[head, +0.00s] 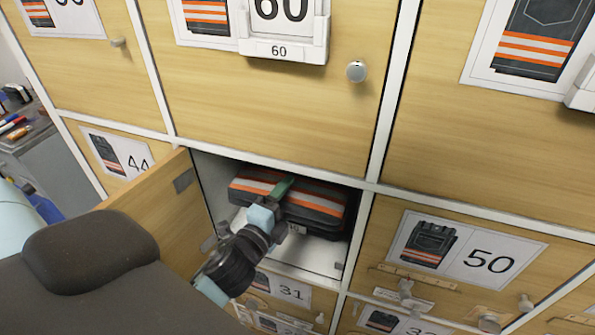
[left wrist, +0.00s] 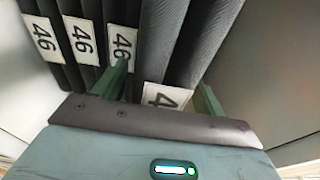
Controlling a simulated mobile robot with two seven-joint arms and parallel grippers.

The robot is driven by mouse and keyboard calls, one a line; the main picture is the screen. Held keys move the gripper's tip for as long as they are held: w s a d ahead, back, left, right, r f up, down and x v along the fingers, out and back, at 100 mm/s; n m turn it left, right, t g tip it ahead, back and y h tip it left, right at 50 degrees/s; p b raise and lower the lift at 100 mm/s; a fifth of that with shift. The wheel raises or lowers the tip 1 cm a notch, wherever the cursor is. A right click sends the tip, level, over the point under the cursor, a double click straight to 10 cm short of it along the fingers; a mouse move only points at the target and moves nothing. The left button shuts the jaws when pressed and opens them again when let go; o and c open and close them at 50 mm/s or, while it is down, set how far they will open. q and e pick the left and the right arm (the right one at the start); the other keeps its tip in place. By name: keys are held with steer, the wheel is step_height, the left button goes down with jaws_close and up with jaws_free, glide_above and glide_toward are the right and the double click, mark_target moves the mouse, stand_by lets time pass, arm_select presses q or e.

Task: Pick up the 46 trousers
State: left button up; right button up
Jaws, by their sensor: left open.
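The 46 trousers (head: 318,193) are a folded dark stack with orange and pale stripes, inside an open locker compartment. In the left wrist view, several folded dark trousers (left wrist: 180,45) show white labels reading 46; one label is partly hidden behind the gripper. My left gripper (head: 283,187) reaches into the compartment at the front of the stack. In the left wrist view its green fingers (left wrist: 163,78) are apart, with dark folded fabric and the partly hidden label between them. The fingers are not closed on it. My right gripper is not in view.
The compartment's wooden door (head: 160,205) stands swung open to the left. Closed lockers surround it, including the 60 door (head: 270,100) above and the 50 door (head: 455,285) at right. A cluttered grey surface (head: 30,135) is at far left.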

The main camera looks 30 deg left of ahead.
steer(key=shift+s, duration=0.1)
arm_select(q)
steer(key=c, duration=0.5)
jaws_close()
steer(key=shift+r, duration=0.15)
steer(key=shift+w, duration=0.1)
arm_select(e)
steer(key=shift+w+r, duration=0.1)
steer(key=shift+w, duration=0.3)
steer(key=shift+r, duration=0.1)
